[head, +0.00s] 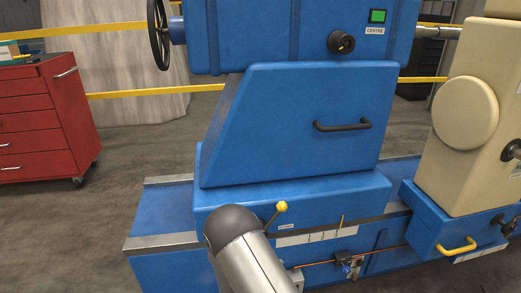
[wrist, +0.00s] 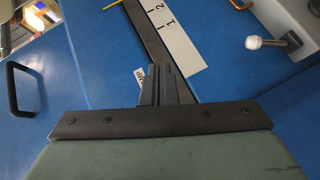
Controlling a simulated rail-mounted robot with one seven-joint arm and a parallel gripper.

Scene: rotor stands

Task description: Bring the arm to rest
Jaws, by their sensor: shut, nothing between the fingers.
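My gripper (wrist: 158,70) shows in the wrist view with its dark fingers together and nothing between them. It is over the blue surface of a machine, beside a white scale strip (wrist: 172,38) marked 1 and 2. I cannot tell whether the fingertips touch the surface. In the head view my grey arm with its black rounded joint rises at the bottom centre, in front of the blue rotor stand (head: 290,125). My gripper cannot be made out in the head view.
A yellow-knobbed lever (head: 281,207) stands close to my arm. A cream machine (head: 465,115) on a blue base is at the right. A red tool cabinet (head: 45,120) is at the left. Yellow barrier bands run behind. In the wrist view a black handle (wrist: 12,90) is at the left.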

